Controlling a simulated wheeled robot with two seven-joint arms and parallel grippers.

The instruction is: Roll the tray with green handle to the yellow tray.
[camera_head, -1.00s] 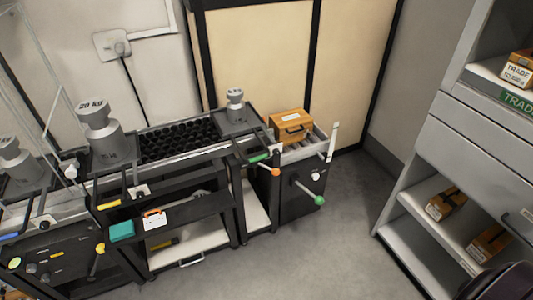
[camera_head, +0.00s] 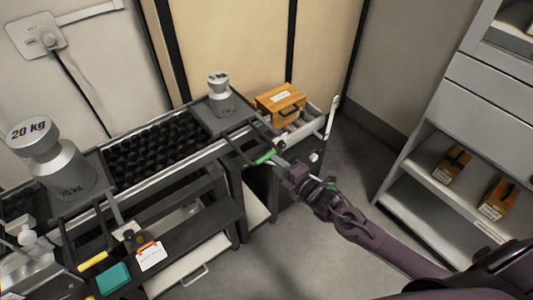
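The tray with the green handle (camera_head: 237,128) is dark and stands at the right end of the black roller track, with a small grey weight (camera_head: 220,97) on it. Its green handle (camera_head: 264,157) sticks out towards the front. My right gripper (camera_head: 277,160) is at the green handle, its fingertips beside or around it; I cannot tell whether they grip it. The yellow tray (camera_head: 97,202), with its yellow handle (camera_head: 93,261), is at the left and bears a large 20 kg weight (camera_head: 60,170). My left gripper is not in view.
The roller track (camera_head: 155,150) between the two trays is clear. A wooden box (camera_head: 280,103) stands on rollers right of the green-handled tray. A teal box (camera_head: 114,278) and a white card (camera_head: 151,256) are below the front edge. Grey shelves (camera_head: 430,190) stand at the right.

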